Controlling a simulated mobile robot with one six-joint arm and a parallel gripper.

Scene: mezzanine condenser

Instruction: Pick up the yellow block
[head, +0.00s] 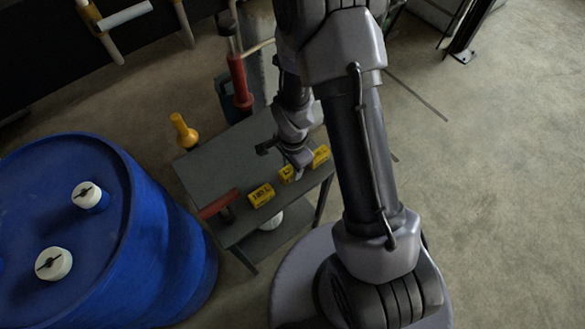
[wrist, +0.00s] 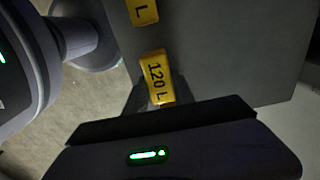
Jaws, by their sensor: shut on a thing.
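A yellow block (wrist: 157,76) with black "120 L" print sits between the fingers of my gripper (wrist: 158,97) in the wrist view, and the jaws are shut on it. In the head view my gripper (head: 291,166) is over the right part of a small grey table (head: 205,172), at the middle yellow block (head: 287,174), which it partly hides. I cannot tell whether the held block touches the tabletop. Other yellow blocks lie on either side, one to the left (head: 261,194) and one to the right (head: 320,156). Part of one also shows in the wrist view (wrist: 143,12).
A red-handled item (head: 218,204) lies near the table's front left edge. A yellow object (head: 183,131) stands at its back corner, and a red cylinder (head: 239,80) is behind. A large blue drum (head: 165,225) with white caps stands close at left. Open floor (head: 500,170) lies right.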

